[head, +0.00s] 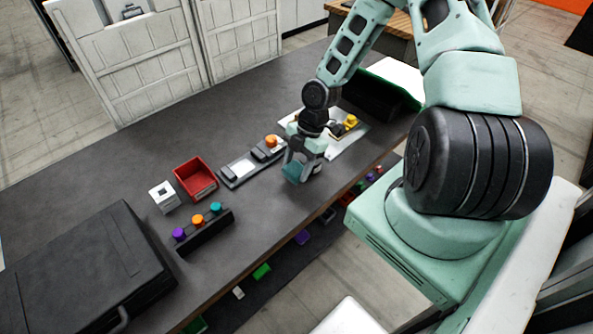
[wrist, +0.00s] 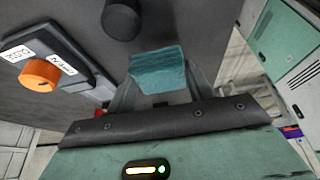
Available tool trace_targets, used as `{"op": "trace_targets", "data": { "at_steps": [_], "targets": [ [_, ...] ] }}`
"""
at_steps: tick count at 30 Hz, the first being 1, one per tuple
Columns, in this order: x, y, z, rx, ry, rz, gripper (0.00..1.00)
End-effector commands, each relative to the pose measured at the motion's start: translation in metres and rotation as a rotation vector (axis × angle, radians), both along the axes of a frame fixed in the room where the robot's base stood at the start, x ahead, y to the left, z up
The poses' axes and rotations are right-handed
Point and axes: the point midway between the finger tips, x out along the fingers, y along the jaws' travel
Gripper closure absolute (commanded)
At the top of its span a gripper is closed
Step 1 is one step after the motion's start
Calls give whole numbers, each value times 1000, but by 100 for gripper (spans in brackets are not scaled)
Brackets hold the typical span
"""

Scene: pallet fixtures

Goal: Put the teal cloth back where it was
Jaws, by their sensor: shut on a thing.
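My gripper (head: 297,172) is above the dark table near its front edge, right of the panel with the orange knob. It is shut on the teal cloth (head: 292,169), which shows as a small patch at the fingertips. In the wrist view the folded-looking teal cloth (wrist: 157,66) sits between the fingers, with the grey table top behind it. I cannot tell whether the cloth touches the table.
The panel with an orange knob (head: 271,141) lies left of my gripper. Farther left are a red bin (head: 194,190), a white box (head: 163,196), a rack of coloured knobs (head: 206,232) and a black case (head: 80,270). A white sheet (head: 343,143) with yellow parts lies behind my gripper.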

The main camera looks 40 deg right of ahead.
Motion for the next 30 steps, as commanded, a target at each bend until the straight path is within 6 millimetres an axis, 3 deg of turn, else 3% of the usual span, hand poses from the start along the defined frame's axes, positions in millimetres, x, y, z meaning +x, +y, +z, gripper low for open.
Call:
{"op": "trace_targets", "data": {
  "at_steps": [6, 18, 19, 21, 30],
  "targets": [
    [0, 1, -27, 1, 1, 2, 69],
    [0, 0, -35, 0, 0, -1, 69],
    [0, 0, -35, 0, 0, -1, 45],
    [0, 0, -34, 0, 0, -1, 26],
    [0, 0, -32, 0, 0, -1, 26]
  ]
}}
